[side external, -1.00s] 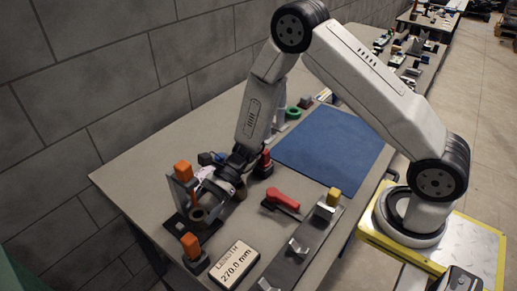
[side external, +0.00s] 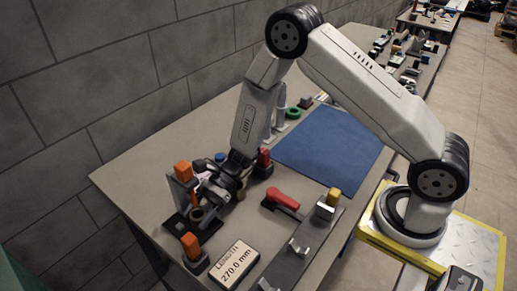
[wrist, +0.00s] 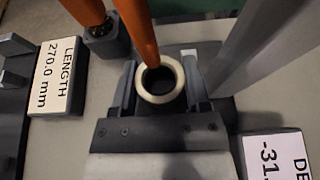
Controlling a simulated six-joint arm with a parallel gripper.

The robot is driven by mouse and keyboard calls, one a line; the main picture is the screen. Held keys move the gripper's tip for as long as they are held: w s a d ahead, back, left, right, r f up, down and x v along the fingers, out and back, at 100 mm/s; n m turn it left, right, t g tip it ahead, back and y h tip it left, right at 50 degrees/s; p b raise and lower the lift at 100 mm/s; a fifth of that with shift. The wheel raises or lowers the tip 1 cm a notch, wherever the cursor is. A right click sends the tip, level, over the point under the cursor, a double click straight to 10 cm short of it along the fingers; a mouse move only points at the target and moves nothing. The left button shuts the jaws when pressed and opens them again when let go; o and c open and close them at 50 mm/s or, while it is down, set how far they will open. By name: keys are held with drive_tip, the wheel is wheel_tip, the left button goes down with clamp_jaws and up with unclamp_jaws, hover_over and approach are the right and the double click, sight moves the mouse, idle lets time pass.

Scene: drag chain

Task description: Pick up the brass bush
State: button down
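A pale ring with a dark hole (wrist: 160,84), which appears to be the brass bush, is between the two fingers of my gripper (wrist: 160,82) in the wrist view. In the side external view the ring (side external: 197,215) shows small and brownish, low at the fixture, by my gripper (side external: 211,204). The fingers flank it closely on both sides; I cannot tell whether they touch it. An orange rod (wrist: 141,32) ends over the ring's hole in the wrist view. Whether it enters the hole is unclear.
Orange-capped posts (side external: 183,172) (side external: 190,246) stand close by the ring. A length display reading 270.0 mm (side external: 235,263) lies in front. A red-handled clamp (side external: 283,199) and a grey rail (side external: 292,258) are to the right. A blue mat (side external: 330,148) is clear.

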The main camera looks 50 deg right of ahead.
drive_tip(key=shift+r, duration=0.15)
drive_tip(key=shift+r, duration=0.4)
drive_tip(key=shift+s+r, duration=0.15)
drive_tip(key=s, duration=0.8)
wheel_tip(320, 180, up, 14)
drive_tip(key=shift+w, duration=0.15)
idle(0.8)
